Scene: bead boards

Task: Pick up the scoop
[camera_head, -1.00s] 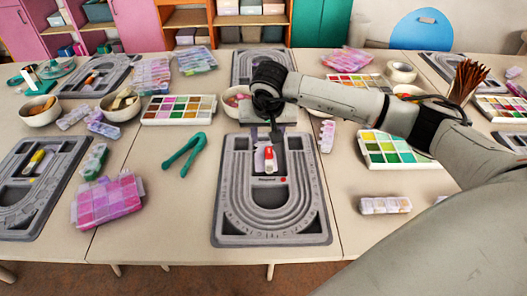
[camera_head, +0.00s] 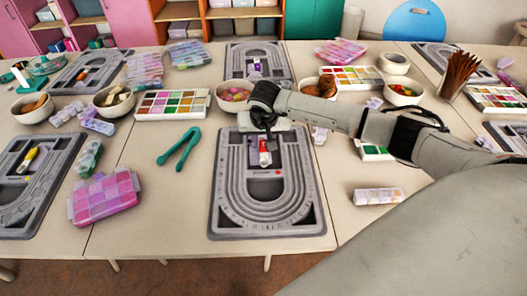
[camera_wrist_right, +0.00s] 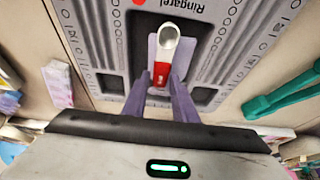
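The scoop (camera_head: 265,150) has a red-and-white handle and lies in the inner recess of the middle grey bead board (camera_head: 231,200). In the right wrist view the scoop (camera_wrist_right: 163,62) shows a round metal bowl pointing away, with its red handle nearest my gripper. My right gripper (camera_wrist_right: 164,76) is open over the board, its purple fingers on either side of the handle. Some room seems to show between fingers and handle; contact is unclear. In the head view my right gripper (camera_head: 268,135) comes over the board's far end. My left gripper is not in view.
Green tongs (camera_head: 180,147) lie left of the board. A bead palette (camera_head: 172,104), a bowl of beads (camera_head: 234,95) and a clear bead box (camera_head: 378,196) stand around it. Bare table shows left and right of the board.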

